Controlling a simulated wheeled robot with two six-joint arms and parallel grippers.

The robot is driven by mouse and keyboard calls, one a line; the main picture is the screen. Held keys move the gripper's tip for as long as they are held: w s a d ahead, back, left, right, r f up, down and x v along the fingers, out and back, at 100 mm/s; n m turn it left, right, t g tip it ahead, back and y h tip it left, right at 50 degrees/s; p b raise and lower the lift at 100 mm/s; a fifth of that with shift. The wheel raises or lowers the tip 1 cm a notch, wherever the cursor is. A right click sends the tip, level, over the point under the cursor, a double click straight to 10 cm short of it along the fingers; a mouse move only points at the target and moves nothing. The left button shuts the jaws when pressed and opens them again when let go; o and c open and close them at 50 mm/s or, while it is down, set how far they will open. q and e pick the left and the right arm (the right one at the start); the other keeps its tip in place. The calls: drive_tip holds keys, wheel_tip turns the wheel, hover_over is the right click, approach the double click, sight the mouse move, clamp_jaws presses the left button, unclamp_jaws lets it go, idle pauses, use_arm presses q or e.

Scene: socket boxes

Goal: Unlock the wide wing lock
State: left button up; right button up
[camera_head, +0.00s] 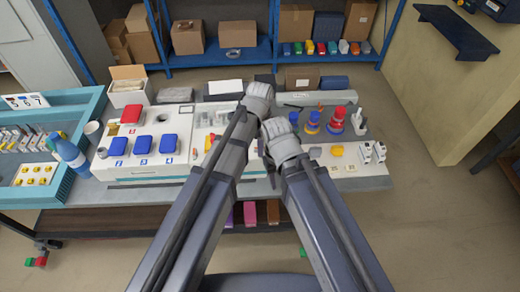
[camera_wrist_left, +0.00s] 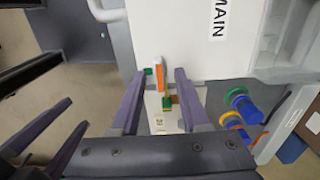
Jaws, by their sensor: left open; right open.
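I cannot pick out the wide wing lock with certainty. In the left wrist view a small orange and white upright piece (camera_wrist_left: 160,77) with green parts lies between the fingers of my left gripper (camera_wrist_left: 160,74), which are open and apart from each other. Whether they touch it I cannot tell. In the head view my left gripper (camera_head: 259,90) is over the back middle of the table, its fingers mostly hidden. My right gripper (camera_head: 282,138) is lower and to the right, beside small yellow pieces; it is open, and its purple fingers (camera_wrist_left: 38,135) show at the left of the wrist view.
A white panel marked MAIN (camera_wrist_left: 216,50) is close to my left gripper. Ring stacks (camera_head: 337,120) stand on the right of the table. Blue blocks (camera_head: 142,145) and a red block (camera_head: 131,113) sit on a white box at the left.

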use_arm(q)
clamp_jaws()
idle(0.4)
